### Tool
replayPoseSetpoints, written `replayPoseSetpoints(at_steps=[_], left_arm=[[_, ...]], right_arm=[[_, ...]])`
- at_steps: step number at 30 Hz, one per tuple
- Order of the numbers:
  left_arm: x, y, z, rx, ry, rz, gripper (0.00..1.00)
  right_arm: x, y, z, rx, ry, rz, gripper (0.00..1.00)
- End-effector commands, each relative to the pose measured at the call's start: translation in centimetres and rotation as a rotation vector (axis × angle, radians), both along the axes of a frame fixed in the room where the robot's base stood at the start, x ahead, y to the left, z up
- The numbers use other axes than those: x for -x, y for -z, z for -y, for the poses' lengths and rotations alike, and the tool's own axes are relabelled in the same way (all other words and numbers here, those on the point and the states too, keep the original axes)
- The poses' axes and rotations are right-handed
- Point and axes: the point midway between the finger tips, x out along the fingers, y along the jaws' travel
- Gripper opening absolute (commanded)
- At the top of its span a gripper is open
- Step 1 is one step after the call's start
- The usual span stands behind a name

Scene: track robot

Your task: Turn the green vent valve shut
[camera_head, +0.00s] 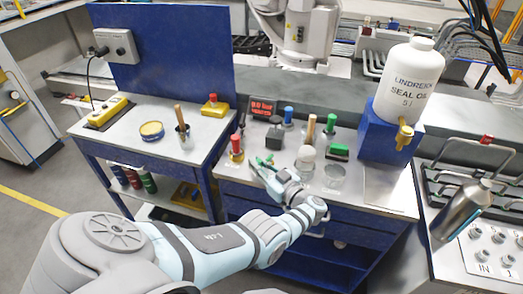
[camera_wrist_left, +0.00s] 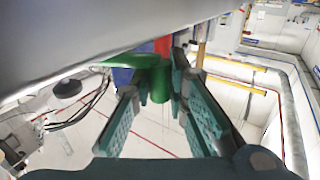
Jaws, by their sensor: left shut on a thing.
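My left gripper (camera_head: 262,165) reaches over the front of the grey-topped bench. In the left wrist view its two teal fingers (camera_wrist_left: 162,85) close around the green vent valve (camera_wrist_left: 153,82), whose flat lever points off to the left. In the head view only a little green of the valve (camera_head: 268,158) shows at the fingertips; the rest is hidden behind the gripper. I cannot tell the lever's exact angle there. My right gripper is not in view.
A red-lit display (camera_head: 262,107) stands behind the valve. A glass jar (camera_head: 306,160), a clear beaker (camera_head: 333,176) and a green-topped block (camera_head: 338,152) stand just right of the gripper. A white seal oil bottle (camera_head: 408,80) sits on a blue stand (camera_head: 382,137).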

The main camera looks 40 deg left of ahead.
Motion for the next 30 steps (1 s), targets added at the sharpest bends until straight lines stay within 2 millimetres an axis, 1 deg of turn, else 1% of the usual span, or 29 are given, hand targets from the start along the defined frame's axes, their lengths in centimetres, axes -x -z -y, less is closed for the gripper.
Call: replayPoseSetpoints(at_steps=[6, 7, 9, 18, 20, 27, 30], left_arm=[[0.0, -0.1, 0.0, -0.001, 0.0, 0.001, 0.0], [0.0, -0.1, 0.0, -0.001, 0.0, 0.001, 0.16], [-0.1, -0.1, 0.0, -0.001, 0.001, 0.001, 0.24], [-0.1, 0.0, 0.3, 0.0, 0.003, 0.001, 0.24], [0.0, 0.0, 0.9, 0.001, 0.004, 0.0, 0.24], [0.8, 0.0, 5.9, 0.003, 0.003, 0.0, 0.24], [1.0, 0.0, 7.1, 0.0, 0.002, 0.001, 0.24]], right_arm=[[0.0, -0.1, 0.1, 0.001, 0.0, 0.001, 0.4], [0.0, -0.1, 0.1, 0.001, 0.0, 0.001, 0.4], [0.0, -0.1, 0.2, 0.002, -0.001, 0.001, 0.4], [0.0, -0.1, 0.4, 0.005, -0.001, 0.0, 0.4], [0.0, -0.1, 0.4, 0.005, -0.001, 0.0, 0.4], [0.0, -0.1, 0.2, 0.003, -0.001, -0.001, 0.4], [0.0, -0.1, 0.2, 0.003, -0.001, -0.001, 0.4]])
